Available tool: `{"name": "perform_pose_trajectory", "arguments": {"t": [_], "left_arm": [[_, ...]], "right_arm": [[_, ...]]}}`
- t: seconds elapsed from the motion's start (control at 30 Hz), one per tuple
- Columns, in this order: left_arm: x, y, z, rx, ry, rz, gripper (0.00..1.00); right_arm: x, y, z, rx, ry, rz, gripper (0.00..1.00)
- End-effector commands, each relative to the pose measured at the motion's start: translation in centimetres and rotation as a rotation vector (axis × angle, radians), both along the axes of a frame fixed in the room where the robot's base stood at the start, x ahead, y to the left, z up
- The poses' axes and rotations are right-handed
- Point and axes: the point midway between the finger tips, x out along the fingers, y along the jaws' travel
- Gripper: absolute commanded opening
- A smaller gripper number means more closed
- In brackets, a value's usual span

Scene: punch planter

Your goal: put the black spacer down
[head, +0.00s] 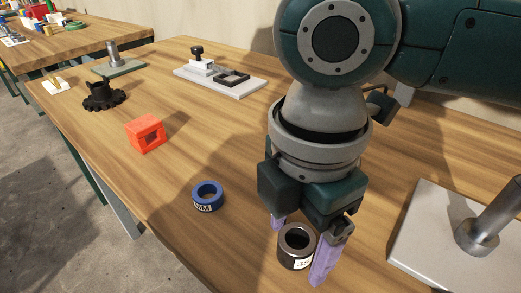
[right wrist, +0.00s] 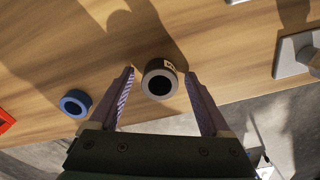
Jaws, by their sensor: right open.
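The black spacer (head: 297,246) is a short dark ring with a white label on its side. It stands upright on the wooden table near the front edge. My right gripper (head: 298,250) is open around it, with one purple finger on each side. In the right wrist view the spacer (right wrist: 160,79) sits between the spread fingers (right wrist: 160,88), with a visible gap to each. My left gripper is not in view.
A blue ring (head: 207,196) with a label lies left of the spacer. A red block (head: 146,134), a black gear (head: 103,96) and a grey fixture (head: 222,78) stand farther back. A grey plate with a post (head: 432,232) is at right. Table is clear between them.

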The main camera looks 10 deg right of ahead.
Motion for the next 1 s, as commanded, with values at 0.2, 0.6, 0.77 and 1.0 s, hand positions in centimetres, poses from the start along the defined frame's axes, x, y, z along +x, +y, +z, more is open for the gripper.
{"name": "perform_pose_trajectory", "arguments": {"t": [0.2, 0.6, 0.77, 1.0], "left_arm": [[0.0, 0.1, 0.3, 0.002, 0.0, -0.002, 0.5], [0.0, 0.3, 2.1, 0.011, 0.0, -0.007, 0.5], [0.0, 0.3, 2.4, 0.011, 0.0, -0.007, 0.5], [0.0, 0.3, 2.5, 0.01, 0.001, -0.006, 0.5]], "right_arm": [[0.1, 0.0, 1.1, 0.002, -0.004, 0.001, 0.81], [0.1, 0.1, 9.6, 0.003, -0.004, 0.0, 0.81], [0.1, 0.1, 11.7, 0.002, -0.002, 0.0, 0.81], [-0.1, 0.2, 12.2, 0.007, 0.001, -0.004, 0.81]]}}
